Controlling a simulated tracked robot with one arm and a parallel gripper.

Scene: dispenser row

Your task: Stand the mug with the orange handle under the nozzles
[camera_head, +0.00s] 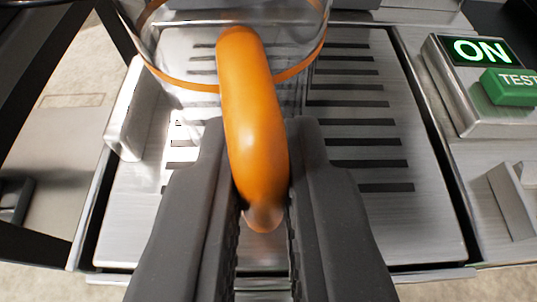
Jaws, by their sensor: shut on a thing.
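A mug with clear walls, an orange band (302,70) and an orange handle (250,95) is at the top middle, partly cut off by the frame. My gripper (262,190) is shut on the orange handle, one dark finger on each side. The mug is over the slotted metal drip tray (420,215); I cannot tell whether its base touches the tray. The nozzles are not in view.
A metal box with a lit green ON sign (482,50) and a green TEST button (512,86) stands to the right of the tray. A metal block (135,110) is at the tray's left edge. The tray's right side is clear.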

